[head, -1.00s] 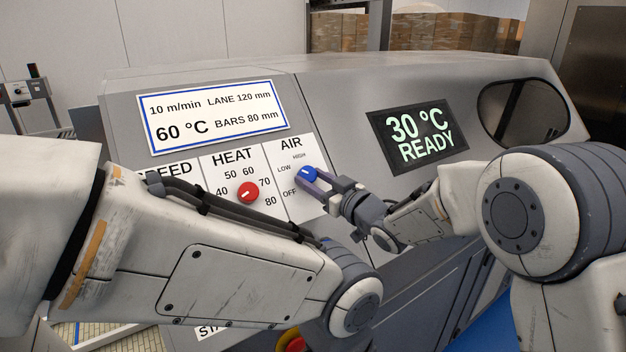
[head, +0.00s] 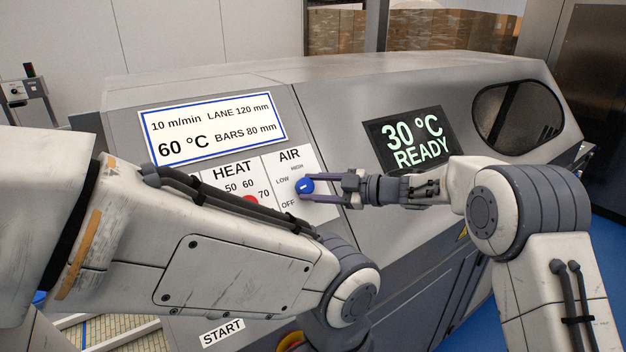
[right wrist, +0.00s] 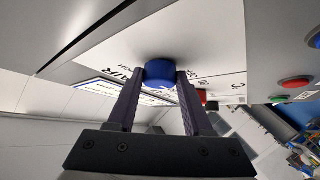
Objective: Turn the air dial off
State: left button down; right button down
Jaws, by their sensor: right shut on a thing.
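The air dial is a round blue knob (head: 305,186) with a white mark, on the white AIR panel with the words HIGH, LOW and OFF. My right gripper (head: 314,188) comes from the right and is shut on the knob, one finger above it and one below. The white mark lies nearly level; which end points at a word I cannot tell. In the right wrist view, the knob (right wrist: 160,71) sits between both fingertips (right wrist: 163,80). My left arm crosses the lower left of the head view; its gripper does not show.
The red HEAT dial (head: 250,199) is left of the air dial, partly covered by my left arm. The settings sign (head: 212,130) is above, and a dark screen (head: 408,138) reads 30 °C READY. A START label (head: 222,332) shows low down.

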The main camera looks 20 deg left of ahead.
jog(key=shift+w+r+n+g+h+p, duration=0.15)
jog(key=shift+n+g+h+p, duration=0.55)
jog(key=shift+n+p, duration=0.6)
jog(key=shift+n+g, duration=0.3)
jog(key=shift+c, duration=1.5)
grip_release()
